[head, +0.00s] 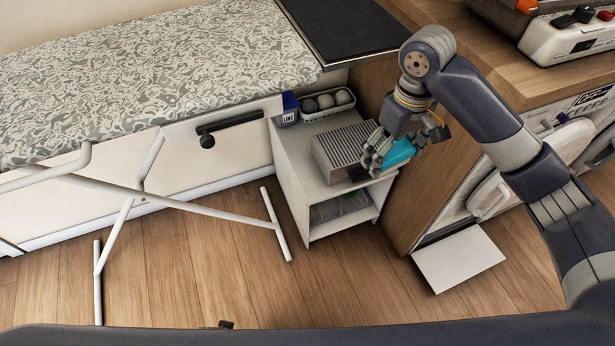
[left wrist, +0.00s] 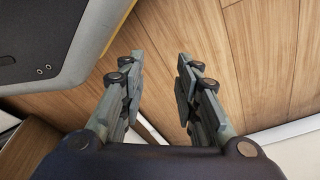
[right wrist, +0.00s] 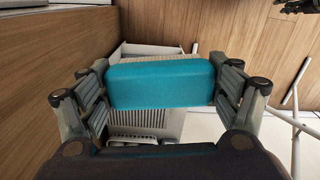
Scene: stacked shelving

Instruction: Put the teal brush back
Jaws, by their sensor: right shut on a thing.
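The teal brush (head: 398,152) is a rounded block in my right gripper (head: 378,152), above the right front part of the small white shelf unit (head: 290,180). In the right wrist view the teal brush (right wrist: 160,82) spans between the two fingers of my right gripper (right wrist: 160,90), which is shut on it. Behind it is a grey ribbed box (head: 338,150) on the unit's top; the ribbed surface also shows in the right wrist view (right wrist: 150,122). My left gripper (left wrist: 160,85) is open and empty over the wooden floor.
A blue box labelled LINT (head: 287,108) and a basket of balls (head: 328,104) stand at the unit's back. An ironing board (head: 150,70) with white legs stands left. A wooden cabinet (head: 430,190) is close on the right. A white flap (head: 458,258) juts out low.

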